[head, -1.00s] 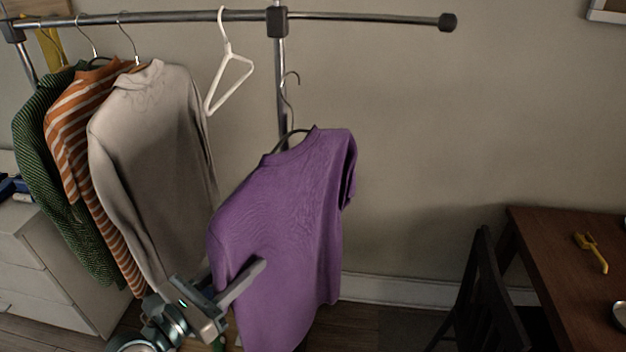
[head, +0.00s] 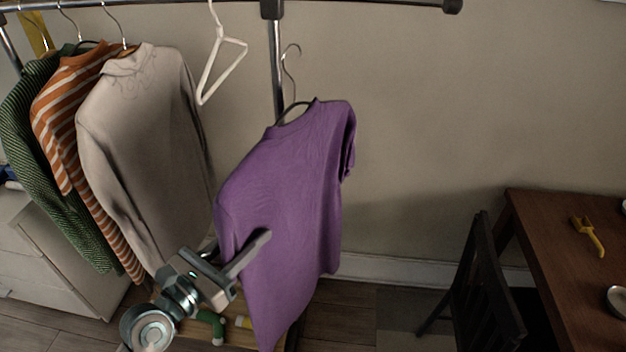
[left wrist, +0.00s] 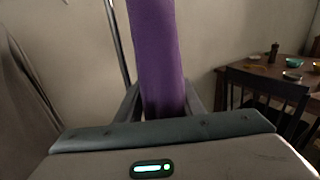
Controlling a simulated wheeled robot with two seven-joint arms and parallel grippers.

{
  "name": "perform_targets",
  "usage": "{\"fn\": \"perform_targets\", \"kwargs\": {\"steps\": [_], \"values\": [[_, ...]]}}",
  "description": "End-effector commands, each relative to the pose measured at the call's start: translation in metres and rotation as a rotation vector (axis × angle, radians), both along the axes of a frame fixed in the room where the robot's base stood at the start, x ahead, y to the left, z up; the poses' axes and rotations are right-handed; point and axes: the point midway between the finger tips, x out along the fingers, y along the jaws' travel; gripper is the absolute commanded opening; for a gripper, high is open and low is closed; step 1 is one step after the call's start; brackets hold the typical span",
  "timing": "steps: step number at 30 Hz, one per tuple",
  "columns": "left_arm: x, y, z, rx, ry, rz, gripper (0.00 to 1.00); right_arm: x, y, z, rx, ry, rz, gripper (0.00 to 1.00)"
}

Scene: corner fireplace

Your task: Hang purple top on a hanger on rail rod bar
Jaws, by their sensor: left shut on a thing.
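The purple top (head: 290,195) is on a dark hanger (head: 291,80) whose hook points up. The hook is below the rail rod (head: 350,5) and in front of or beside the upright post; it is not on the rod. My left gripper (head: 252,256) is shut on the purple top at its lower left side. In the left wrist view, the purple cloth (left wrist: 158,60) runs up from between the fingers (left wrist: 150,105). My right gripper is not in view.
A white empty hanger (head: 222,68) hangs on the rod, left of the post (head: 277,60). Grey (head: 145,150), orange-striped (head: 75,130) and green (head: 40,110) tops hang further left. The rod is bare to the right of the post. A dark chair (head: 478,285) and wooden table (head: 540,235) stand at right.

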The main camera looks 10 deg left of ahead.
Motion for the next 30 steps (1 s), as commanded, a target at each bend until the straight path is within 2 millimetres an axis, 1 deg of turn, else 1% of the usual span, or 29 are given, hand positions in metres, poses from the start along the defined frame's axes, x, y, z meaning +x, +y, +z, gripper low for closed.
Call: {"fn": "perform_targets", "kwargs": {"steps": [1, 5, 9, 15, 18, 21, 25, 30], "values": [[0.004, -0.006, 0.015, -0.006, -0.002, 0.006, 0.06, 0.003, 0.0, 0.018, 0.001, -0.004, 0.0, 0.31], [0.014, -0.024, 0.032, -0.011, -0.002, 0.019, 0.06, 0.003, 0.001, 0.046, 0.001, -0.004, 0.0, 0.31], [0.026, -0.05, 0.053, -0.012, -0.004, 0.032, 0.06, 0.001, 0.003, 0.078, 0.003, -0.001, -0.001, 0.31], [0.039, -0.09, 0.081, -0.007, -0.012, 0.039, 0.06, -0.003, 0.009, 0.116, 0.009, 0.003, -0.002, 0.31], [0.044, -0.105, 0.092, -0.004, -0.018, 0.042, 0.06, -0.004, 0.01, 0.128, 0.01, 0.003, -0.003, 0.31], [0.046, -0.116, 0.098, -0.001, -0.021, 0.042, 0.06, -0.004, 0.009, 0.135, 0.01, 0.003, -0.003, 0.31], [0.048, -0.122, 0.1, 0.001, -0.023, 0.041, 0.06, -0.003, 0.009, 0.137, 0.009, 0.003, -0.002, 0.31], [0.048, -0.123, 0.099, 0.002, -0.024, 0.041, 0.06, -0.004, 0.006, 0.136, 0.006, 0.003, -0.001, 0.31]]}}
